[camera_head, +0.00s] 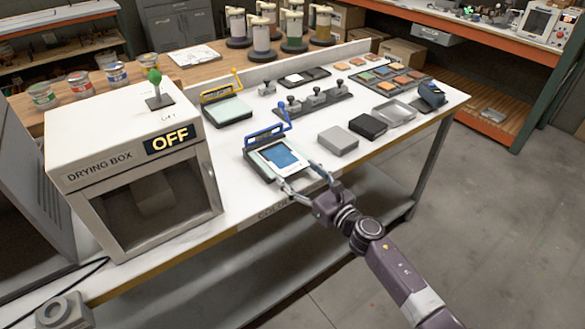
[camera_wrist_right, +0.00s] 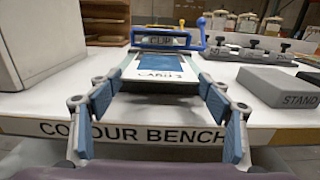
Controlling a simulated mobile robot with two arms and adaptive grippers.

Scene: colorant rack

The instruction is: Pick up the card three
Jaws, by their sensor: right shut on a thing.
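The card three (camera_head: 279,157) is a white-edged card with a blue patch, lying on a dark device with a blue lever (camera_head: 264,132) at the bench's front edge. In the right wrist view the card (camera_wrist_right: 158,68) carries the label "CARD 3", and the blue device (camera_wrist_right: 167,40) with a small display stands behind it. My right gripper (camera_head: 303,176) reaches in from the front right, and its fingers (camera_wrist_right: 158,84) lie at either side of the card's near edge, shut on it. The card looks flat and still over the device. My left gripper is not in view.
A drying box (camera_head: 100,180) marked OFF stands to the left. A grey block (camera_head: 338,140) and a black block (camera_head: 368,126) are to the right. A yellow-levered device (camera_head: 227,110) is behind. Bare white bench (camera_head: 235,190) lies left of the card.

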